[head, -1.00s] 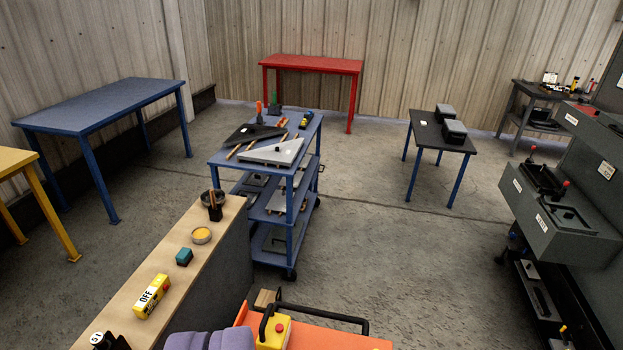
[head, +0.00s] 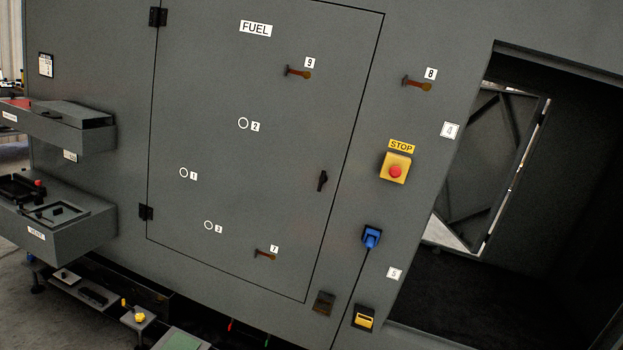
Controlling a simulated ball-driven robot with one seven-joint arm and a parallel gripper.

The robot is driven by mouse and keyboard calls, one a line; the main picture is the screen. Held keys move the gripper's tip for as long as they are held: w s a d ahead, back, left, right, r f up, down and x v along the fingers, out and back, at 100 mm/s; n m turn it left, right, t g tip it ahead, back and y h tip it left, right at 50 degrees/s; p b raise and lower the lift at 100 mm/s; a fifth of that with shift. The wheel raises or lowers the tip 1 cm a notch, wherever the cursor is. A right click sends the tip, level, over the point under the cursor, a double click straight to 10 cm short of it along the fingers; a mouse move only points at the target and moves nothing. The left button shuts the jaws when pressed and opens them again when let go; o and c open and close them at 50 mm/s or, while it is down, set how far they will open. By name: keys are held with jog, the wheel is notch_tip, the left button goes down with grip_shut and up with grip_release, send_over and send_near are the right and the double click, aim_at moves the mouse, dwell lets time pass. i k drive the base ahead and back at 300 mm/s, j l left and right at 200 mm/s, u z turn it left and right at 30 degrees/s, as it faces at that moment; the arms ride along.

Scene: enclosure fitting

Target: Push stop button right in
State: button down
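The stop button (head: 395,171) is a red round knob on a yellow square box, mounted on the grey enclosure wall right of the fuel door. A yellow STOP label (head: 401,146) sits just above it. The red knob stands out from the box; how far it is pressed in I cannot tell. My gripper is not in view.
The fuel door (head: 250,150) is closed, with a dark handle (head: 322,181) on its right side. Right of the button is a large dark opening (head: 540,220). A blue socket (head: 371,237) with a cable sits below the button. Grey trays (head: 70,225) stick out at left.

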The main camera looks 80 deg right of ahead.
aim_at(395, 173)
jog(key=z, duration=0.45)
jog(key=l+z, duration=0.15)
jog(key=z, duration=0.75)
jog(key=i+z, duration=0.1)
jog(key=z, duration=0.35)
jog(key=l+z, duration=0.1)
jog(key=z, duration=0.35)
jog(key=i+z, duration=0.1)
jog(key=z, duration=0.35)
jog(key=i+l, duration=0.1)
jog(key=i, duration=0.3)
jog(key=i+l+u, duration=0.1)
jog(key=i, duration=0.3)
